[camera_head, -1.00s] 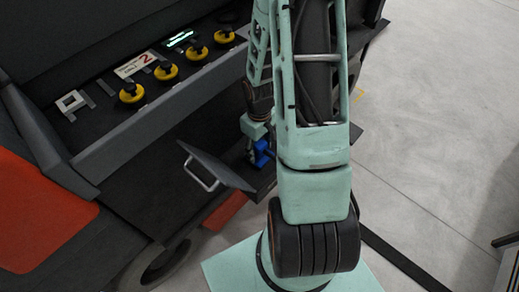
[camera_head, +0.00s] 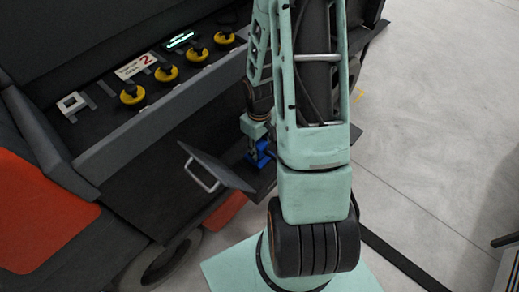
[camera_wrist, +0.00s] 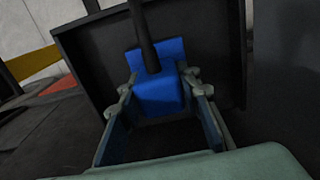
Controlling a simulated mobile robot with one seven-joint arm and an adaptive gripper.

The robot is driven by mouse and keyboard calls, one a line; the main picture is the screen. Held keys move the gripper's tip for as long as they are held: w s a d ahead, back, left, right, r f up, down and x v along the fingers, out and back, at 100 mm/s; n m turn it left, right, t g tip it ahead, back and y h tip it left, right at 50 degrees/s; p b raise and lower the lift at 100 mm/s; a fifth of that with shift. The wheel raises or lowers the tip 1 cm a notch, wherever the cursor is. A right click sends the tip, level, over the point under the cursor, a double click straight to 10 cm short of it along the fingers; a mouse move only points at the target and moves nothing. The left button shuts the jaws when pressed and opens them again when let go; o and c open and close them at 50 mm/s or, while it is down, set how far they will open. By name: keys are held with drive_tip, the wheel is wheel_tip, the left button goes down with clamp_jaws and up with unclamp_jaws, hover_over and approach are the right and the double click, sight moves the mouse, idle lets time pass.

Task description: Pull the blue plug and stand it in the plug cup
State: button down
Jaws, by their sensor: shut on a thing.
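The blue plug (camera_wrist: 162,92) sits between the two fingers of my gripper (camera_wrist: 160,84) in the wrist view, and the fingers are shut on it. A thick black rod or cable crosses in front of the blue body from the top. In the head view, the blue plug (camera_head: 261,154) shows small beside an open flap, just below my gripper (camera_head: 257,138). My arm hides part of this area. I cannot make out the plug cup in either view, nor whether the plug is still seated.
A dark open flap (camera_head: 216,168) with a metal handle (camera_head: 200,180) stands left of the plug. Bare concrete floor (camera_head: 430,130) lies to the right.

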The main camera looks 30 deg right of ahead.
sight(260, 142)
drive_tip(key=shift+r+p, duration=2)
drive_tip(key=shift+r, duration=0.7)
drive_tip(key=shift+d, duration=0.15)
